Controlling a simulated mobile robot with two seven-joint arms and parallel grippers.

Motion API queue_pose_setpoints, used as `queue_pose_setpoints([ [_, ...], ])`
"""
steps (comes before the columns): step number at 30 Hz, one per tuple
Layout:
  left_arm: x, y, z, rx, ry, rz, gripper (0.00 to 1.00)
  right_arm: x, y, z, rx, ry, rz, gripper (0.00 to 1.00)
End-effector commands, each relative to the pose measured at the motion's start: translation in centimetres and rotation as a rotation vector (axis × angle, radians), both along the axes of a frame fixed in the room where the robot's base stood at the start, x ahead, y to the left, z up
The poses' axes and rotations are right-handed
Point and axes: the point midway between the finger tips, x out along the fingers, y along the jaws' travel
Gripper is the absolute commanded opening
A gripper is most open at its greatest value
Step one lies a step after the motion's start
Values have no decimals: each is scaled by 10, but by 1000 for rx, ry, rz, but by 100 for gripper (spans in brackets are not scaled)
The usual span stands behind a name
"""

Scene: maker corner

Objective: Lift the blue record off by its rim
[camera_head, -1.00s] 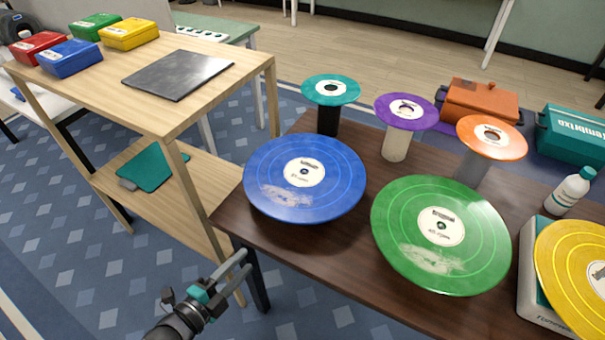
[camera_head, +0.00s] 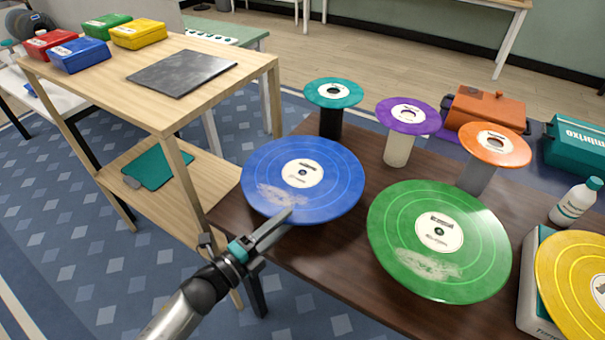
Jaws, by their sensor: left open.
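The blue record (camera_head: 325,175) is a large disc with a white label, raised above the left end of the dark wooden table; what it rests on is hidden beneath it. My left gripper (camera_head: 284,224) reaches in from the lower left, with its fingertips at the front rim of the blue record. One finger overlaps the rim in the picture, and I cannot tell whether it touches. The left gripper is open and holds nothing. My right gripper is not in view.
A green record (camera_head: 400,225) stands close to the right, and a yellow record (camera_head: 575,265) further right. Small teal (camera_head: 320,95), purple (camera_head: 392,112) and orange (camera_head: 475,150) discs stand on posts behind. A light wooden shelf unit (camera_head: 160,118) is at the left. A white bottle (camera_head: 572,205) stands at right.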

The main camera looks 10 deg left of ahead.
Motion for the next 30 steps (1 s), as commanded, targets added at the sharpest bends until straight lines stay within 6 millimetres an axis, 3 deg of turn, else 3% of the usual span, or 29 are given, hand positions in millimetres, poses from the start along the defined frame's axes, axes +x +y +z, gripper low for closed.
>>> queue_pose_setpoints([
  [13,45,-16,0,-3,-1,0,44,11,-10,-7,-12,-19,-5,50],
  [23,50,-19,0,-1,2,1,44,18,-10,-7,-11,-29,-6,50],
  [30,50,-19,0,-1,2,1,19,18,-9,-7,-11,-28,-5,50],
])
